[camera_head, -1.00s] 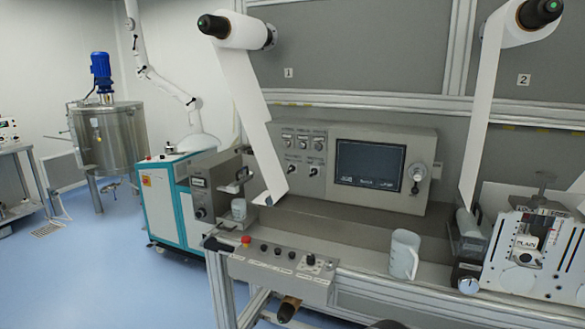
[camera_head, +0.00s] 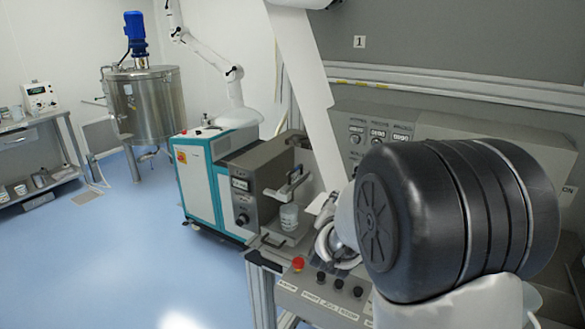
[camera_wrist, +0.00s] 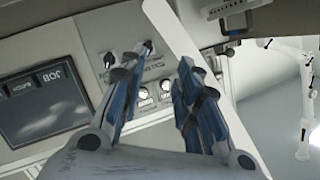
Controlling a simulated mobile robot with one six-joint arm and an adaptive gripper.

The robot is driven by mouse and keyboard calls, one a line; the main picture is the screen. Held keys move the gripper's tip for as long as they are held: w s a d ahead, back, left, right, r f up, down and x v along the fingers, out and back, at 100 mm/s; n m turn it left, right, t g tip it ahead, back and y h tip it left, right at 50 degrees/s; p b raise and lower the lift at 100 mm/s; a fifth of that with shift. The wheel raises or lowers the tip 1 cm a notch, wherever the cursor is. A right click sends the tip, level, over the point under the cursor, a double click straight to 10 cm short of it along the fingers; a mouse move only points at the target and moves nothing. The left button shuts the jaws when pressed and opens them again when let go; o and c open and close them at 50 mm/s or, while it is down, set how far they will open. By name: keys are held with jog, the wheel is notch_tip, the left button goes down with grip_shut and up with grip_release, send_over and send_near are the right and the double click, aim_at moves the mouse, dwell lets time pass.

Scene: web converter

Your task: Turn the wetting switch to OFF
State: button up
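A grey control panel (camera_head: 372,125) holds round white-faced dials (camera_head: 378,138) and black rotary switches; one switch (camera_head: 356,160) shows beside my arm. In the wrist view two black rotary switches (camera_wrist: 108,58) (camera_wrist: 145,47) sit on this panel, with round dials (camera_wrist: 165,84) between and behind my fingers. The labels are too small to tell which switch is the wetting one. My gripper (camera_wrist: 158,68) is open and empty, its blue-padded fingers apart and pointing towards the panel. In the head view my black arm joint hides much of the panel.
A dark screen (camera_wrist: 45,103) is beside the switches. A white web strip (camera_head: 308,100) hangs close to my gripper. A front control box has a red button (camera_head: 298,263) and black knobs (camera_head: 338,284). A white container (camera_head: 289,217) stands in the side unit.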

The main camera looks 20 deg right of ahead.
jog(key=s+d+f+m+g+h, duration=0.1)
jog(key=d+f+m+h, duration=0.25)
jog(key=d+h, duration=0.45)
jog(key=w+d+r+y+b, duration=0.1)
jog(key=w+d+y, duration=0.1)
jog(key=w+d, duration=0.9)
jog(key=d, duration=0.3)
jog(key=shift+d+b, duration=0.25)
jog(key=shift+b, duration=0.05)
jog(key=shift+c, duration=0.6)
grip_shut()
